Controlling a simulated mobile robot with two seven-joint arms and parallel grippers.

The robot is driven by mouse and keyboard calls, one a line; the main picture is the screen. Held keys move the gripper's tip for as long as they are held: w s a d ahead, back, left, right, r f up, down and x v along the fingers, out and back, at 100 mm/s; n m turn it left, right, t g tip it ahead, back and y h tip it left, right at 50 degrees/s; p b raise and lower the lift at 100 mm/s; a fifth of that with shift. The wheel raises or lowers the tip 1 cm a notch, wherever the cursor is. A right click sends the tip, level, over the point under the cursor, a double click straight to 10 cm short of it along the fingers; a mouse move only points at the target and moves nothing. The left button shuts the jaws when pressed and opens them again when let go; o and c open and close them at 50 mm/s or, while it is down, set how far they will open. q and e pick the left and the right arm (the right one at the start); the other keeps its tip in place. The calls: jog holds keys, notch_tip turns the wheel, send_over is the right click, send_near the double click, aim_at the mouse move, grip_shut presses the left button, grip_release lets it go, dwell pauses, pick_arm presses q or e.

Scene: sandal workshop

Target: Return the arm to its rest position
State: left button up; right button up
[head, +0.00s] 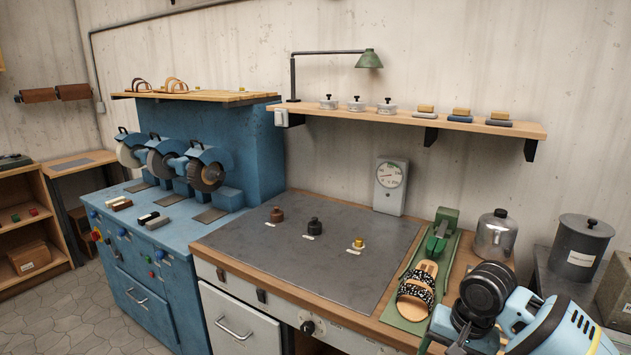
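Part of my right arm, with black joints and a blue and white link, shows in the bottom right corner beside the workbench. I cannot make out its gripper or fingertips. My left arm and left gripper are not in view. The grey-topped workbench (330,245) stands in the middle. A sandal (416,290) with a black-and-white patterned strap lies on a green fixture (407,309) at its right side, just left of my arm.
A kettle-like metal can (495,235) and a grey lidded bin (580,247) stand behind my arm. A dial gauge (390,186) stands at the bench's back. A wall shelf (470,124) hangs above. A blue grinding machine (180,230) stands left. Open floor shows bottom left.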

jog(key=s+a+f+n+t+y, duration=0.2)
jog(key=s+a+f, duration=0.3)
jog(key=f, duration=0.5)
jog(key=s+a+f+n+t+y, duration=0.1)
jog(key=s+a+f+n+t, duration=0.15)
jog(key=s+a+f, duration=0.45)
jog(key=s+d+f+n+t+h, duration=0.1)
jog(key=s+d+f, duration=0.3)
jog(key=s, duration=0.4)
jog(key=s+d+f+n+t+h, duration=0.1)
jog(key=s+d+f+n+t, duration=0.1)
jog(key=s, duration=0.6)
jog(key=shift+s+d+f+t+h, duration=0.3)
jog(key=shift+d+f+t, duration=0.15)
jog(key=shift+d+f, duration=0.5)
